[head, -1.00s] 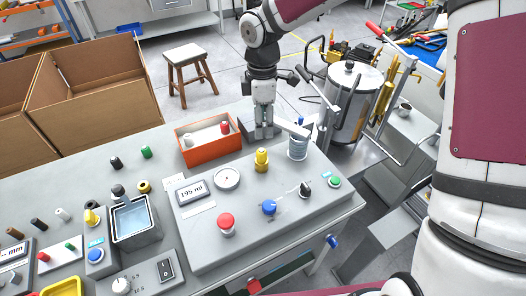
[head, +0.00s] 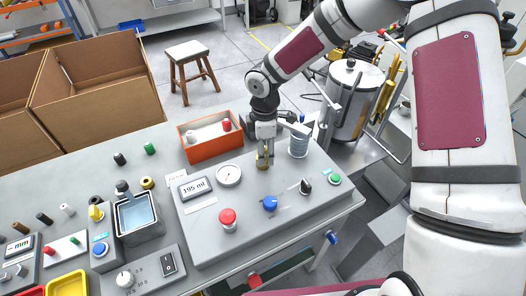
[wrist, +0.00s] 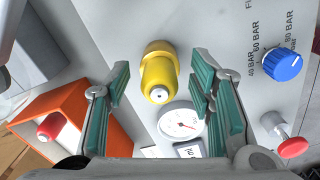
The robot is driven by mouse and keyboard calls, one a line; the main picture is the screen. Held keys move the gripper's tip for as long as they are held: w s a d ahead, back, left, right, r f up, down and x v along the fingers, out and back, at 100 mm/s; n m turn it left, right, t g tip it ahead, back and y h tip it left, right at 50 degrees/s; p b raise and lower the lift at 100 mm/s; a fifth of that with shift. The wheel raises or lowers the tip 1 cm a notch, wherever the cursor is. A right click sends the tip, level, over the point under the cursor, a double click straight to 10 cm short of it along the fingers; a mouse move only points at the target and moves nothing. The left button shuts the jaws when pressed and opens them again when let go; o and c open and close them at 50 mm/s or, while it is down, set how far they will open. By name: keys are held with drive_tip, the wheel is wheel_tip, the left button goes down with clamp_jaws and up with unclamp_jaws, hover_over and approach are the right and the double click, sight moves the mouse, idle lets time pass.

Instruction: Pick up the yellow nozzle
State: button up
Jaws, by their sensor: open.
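The yellow nozzle (wrist: 159,75) stands upright on the grey test panel (head: 240,235). In the wrist view it lies between my two open fingers, nearer the upper middle, with clear gaps on both sides. In the head view my gripper (head: 264,160) points down right over the nozzle, and its fingers mostly hide it. In the wrist view my gripper (wrist: 160,100) shows green finger pads spread apart with nothing held. I cannot tell how far the fingertips are above the panel.
An orange box (head: 213,148) with small parts stands behind left of the nozzle. The gauge (head: 228,175), blue knob (head: 270,203) and red button (head: 228,217) are on the panel.

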drive_tip(key=shift+c, duration=0.3)
clamp_jaws()
drive_tip(key=shift+r, duration=0.1)
drive_tip(key=shift+w+r, duration=0.1)
drive_tip(key=shift+r, duration=0.45)
wheel_tip(320, 180, up, 2)
drive_tip(key=shift+r, duration=0.1)
drive_tip(key=s, duration=0.5)
drive_tip(key=s+r, duration=0.1)
drive_tip(key=s, duration=1)
drive_tip(key=shift+d+r, duration=0.15)
drive_tip(key=shift+r, duration=0.15)
drive_tip(key=shift+s+r, duration=0.1)
drive_tip(key=shift+r, duration=0.15)
drive_tip(key=shift+r+p, duration=1.25)
drive_tip(key=shift+p, duration=0.05)
